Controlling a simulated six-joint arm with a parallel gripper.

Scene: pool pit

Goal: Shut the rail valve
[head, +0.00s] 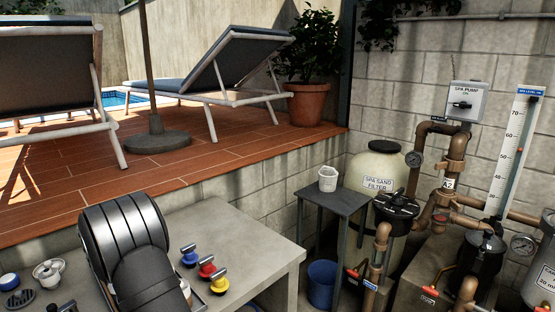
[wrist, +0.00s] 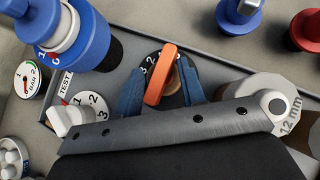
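In the wrist view, an orange lever handle (wrist: 160,76) stands over a round black dial with white numbers, which I take to be the rail valve. My gripper (wrist: 163,72) has two blue fingers, one on each side of the lever. A gap shows between the lever and the right finger; the left finger is close beside the lever, and I cannot tell whether it touches. The dial's lower part is hidden behind the lever, fingers and gripper body. In the head view, my dark arm hides the gripper and this valve.
A white dial with a red pointer (wrist: 90,104) and TEST label lies left of the lever. Beyond it stands a blue-collared knob (wrist: 72,38). A 12 mm cylinder (wrist: 250,84) is to the right. Blue (head: 189,256), red (head: 207,268) and yellow (head: 219,283) knobs stand beside my arm.

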